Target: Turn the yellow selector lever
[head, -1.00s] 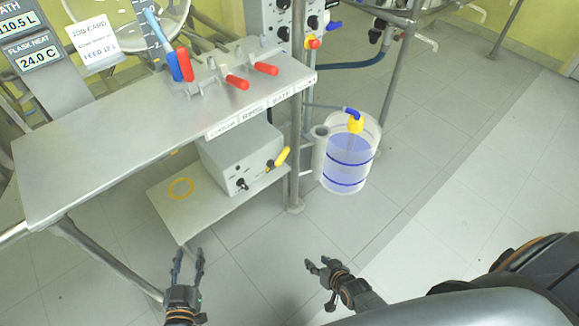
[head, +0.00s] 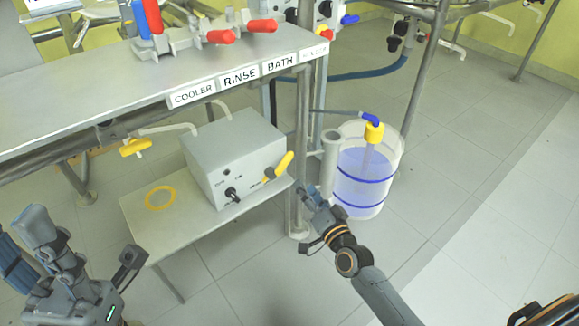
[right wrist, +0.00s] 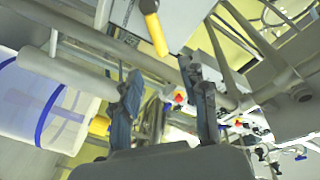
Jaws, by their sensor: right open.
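The yellow selector lever (head: 284,165) sticks out from the front right of a grey box (head: 235,160) on the low shelf, tilted up to the right. My right gripper (head: 311,196) is just below and to the right of the lever, apart from it. In the right wrist view the yellow lever (right wrist: 155,33) shows above the gap between my right gripper's two separated fingers (right wrist: 168,85), with nothing between them. My left gripper (head: 85,245) is at the lower left, fingers spread and empty, away from the box.
A clear vessel of bluish liquid (head: 365,180) stands right behind my right gripper, beside a metal post (head: 300,150). A yellow handle (head: 135,147) hangs left of the box. The floor at right is open.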

